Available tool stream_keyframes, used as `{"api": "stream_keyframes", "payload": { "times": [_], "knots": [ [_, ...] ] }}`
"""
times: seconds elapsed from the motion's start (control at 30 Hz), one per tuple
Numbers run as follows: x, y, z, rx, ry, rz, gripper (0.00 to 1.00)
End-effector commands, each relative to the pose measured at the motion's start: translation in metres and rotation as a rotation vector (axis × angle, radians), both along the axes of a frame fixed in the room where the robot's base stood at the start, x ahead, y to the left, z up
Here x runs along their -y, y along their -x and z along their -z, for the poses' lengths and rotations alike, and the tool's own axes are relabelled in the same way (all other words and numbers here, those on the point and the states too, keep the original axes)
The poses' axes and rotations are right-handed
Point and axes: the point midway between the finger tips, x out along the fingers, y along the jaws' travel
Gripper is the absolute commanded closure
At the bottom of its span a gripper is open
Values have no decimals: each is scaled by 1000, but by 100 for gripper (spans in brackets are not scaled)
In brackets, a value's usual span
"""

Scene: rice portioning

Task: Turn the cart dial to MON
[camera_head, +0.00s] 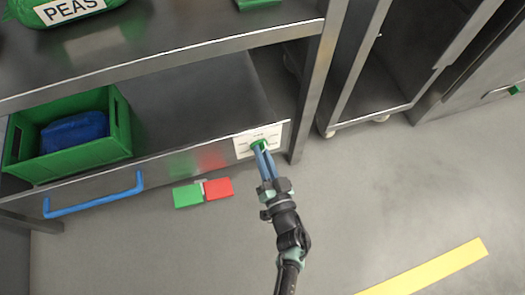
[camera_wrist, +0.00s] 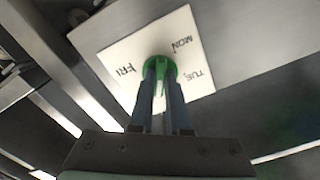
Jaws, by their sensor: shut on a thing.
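The cart dial is a green round knob (camera_wrist: 161,66) in the middle of a white plate (camera_wrist: 118,48) on the cart's front edge. In the wrist view the plate is turned and shows FRI at left, MON at upper right and TUE at right. In the head view the plate (camera_head: 243,146) sits at the right end of the cart's lower rail. My gripper (camera_head: 261,149) has its blue fingers shut on the knob; they also show in the wrist view (camera_wrist: 161,85). The fingers hide part of the knob, so I cannot tell which day it points to.
A green crate (camera_head: 122,125) with a blue thing (camera_head: 75,132) inside stands on the lower shelf at left. A blue handle (camera_head: 95,204) sticks out at lower left.

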Motion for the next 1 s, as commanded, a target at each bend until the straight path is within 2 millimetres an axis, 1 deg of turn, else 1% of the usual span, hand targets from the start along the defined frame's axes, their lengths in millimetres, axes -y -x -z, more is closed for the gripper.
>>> {"api": "stream_keyframes", "payload": {
  "times": [1.0],
  "knots": [
    [0,1,2,299,919,-2,100]
  ]
}}
